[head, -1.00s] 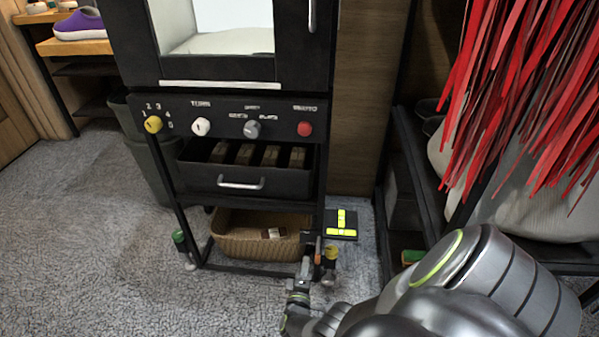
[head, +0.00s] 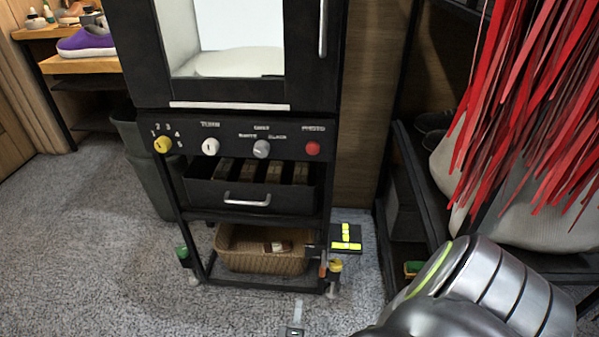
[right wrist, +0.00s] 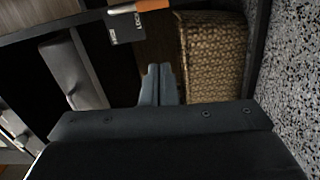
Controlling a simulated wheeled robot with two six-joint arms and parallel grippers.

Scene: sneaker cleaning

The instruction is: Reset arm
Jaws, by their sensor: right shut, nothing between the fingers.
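My right arm comes in at the lower right of the head view. Part of my right gripper (head: 296,316) shows at the bottom edge, low over the grey carpet in front of the cabinet stand. In the right wrist view its two fingers (right wrist: 158,72) are together with nothing between them. They stand apart from the wicker basket (right wrist: 213,60), which is beside them on the right. My left gripper is not in view.
The black cabinet (head: 230,120) has knobs, an open drawer (head: 250,196) and the basket (head: 262,250) below. A black pad with yellow marks (head: 345,238) is beside its right leg. Red strips (head: 530,100) hang at right. Carpet (head: 110,270) is clear at left.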

